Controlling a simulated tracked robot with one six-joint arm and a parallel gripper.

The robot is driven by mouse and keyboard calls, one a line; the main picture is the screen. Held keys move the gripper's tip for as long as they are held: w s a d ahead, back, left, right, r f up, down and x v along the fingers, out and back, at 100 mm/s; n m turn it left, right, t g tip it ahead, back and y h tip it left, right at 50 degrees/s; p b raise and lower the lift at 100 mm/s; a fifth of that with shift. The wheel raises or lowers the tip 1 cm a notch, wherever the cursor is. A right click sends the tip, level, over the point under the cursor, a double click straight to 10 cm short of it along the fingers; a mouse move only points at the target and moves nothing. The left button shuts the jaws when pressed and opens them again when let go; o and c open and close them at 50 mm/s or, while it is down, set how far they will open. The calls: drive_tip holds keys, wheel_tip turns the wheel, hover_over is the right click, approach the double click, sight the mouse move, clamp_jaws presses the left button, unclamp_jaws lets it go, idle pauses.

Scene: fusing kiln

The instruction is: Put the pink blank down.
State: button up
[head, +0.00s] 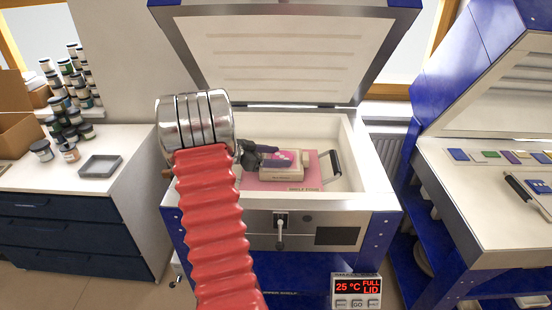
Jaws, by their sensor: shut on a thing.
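My gripper (277,157), dark grey, reaches from the left into the open kiln (375,180). It is shut on the pink blank (290,157), a small piece with magenta and paler pink on it. The blank is just above or on a cream block (268,173); I cannot tell whether they touch. The block stands on a flat pink sheet (315,181) on the kiln floor. The gripper's fingers hide part of the blank.
The raised kiln lid (290,50) stands open behind. A dark-handled tool or bar (330,165) is at the kiln's right inner side. A control box (356,290) reads 25 °C. Jars and a grey tray (100,166) are on the left counter; a bench with coloured pieces is at right.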

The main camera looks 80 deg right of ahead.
drive_tip(key=shift+f, duration=0.3)
drive_tip(key=shift+f, duration=0.3)
drive_tip(key=o, duration=1.2)
drive_tip(key=shift+a+f, duration=0.15)
drive_tip(key=shift+f, duration=0.1)
drive_tip(key=shift+r, duration=0.4)
drive_tip(key=shift+w+r, duration=0.1)
drive_tip(key=shift+r, duration=0.15)
drive_tip(key=v, duration=1.2)
drive_tip(key=shift+r, duration=0.3)
